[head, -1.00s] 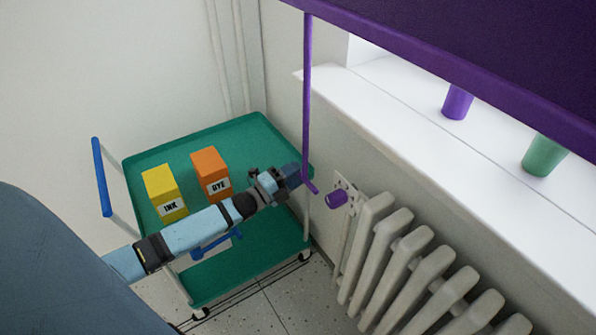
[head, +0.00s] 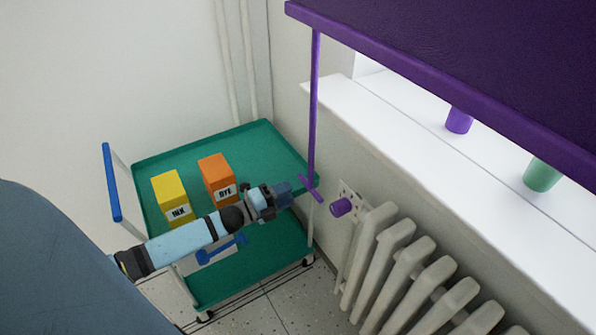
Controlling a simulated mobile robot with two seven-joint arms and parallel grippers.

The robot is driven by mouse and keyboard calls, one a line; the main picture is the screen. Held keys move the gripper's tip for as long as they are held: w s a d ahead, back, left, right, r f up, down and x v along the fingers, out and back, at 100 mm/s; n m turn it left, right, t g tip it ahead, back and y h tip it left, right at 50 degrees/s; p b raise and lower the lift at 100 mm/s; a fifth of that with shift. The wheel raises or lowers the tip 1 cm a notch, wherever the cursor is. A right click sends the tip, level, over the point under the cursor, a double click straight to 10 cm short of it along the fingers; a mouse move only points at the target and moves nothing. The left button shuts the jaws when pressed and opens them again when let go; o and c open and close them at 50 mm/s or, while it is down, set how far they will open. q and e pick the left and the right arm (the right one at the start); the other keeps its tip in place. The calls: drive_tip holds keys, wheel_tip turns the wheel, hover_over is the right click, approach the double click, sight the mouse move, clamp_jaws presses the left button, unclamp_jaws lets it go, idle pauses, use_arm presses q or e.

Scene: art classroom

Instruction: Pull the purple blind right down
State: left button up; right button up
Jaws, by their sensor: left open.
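The purple blind (head: 470,75) hangs across the upper right, partly lowered, its bottom bar above the window sill. A thin purple pull rod (head: 314,110) hangs from the bar's left end, with a short crossbar handle (head: 312,188) at its foot. My left gripper (head: 290,195) is open, just left of the handle and pointing at it. Its fingertips are very close to the handle; I cannot tell whether they touch. My right gripper is not in view.
A green trolley (head: 160,150) stands below my left arm, carrying a yellow ink box (head: 170,187) and an orange dye box (head: 216,172). A radiator (head: 410,265) and purple knob (head: 341,207) are right of the handle. Purple (head: 459,120) and green (head: 542,175) cups stand on the sill (head: 400,125).

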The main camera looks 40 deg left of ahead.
use_arm(q)
drive_tip(key=w+d+r+g+y+p, duration=0.1)
drive_tip(key=w+d+g+y+p, duration=0.1)
drive_tip(key=w, duration=0.6)
drive_tip(key=shift+d+n, duration=0.15)
drive_tip(key=shift+n, duration=0.15)
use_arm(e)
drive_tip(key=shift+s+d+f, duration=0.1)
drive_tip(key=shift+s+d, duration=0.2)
use_arm(q)
clamp_jaws()
drive_tip(key=shift+f, duration=0.1)
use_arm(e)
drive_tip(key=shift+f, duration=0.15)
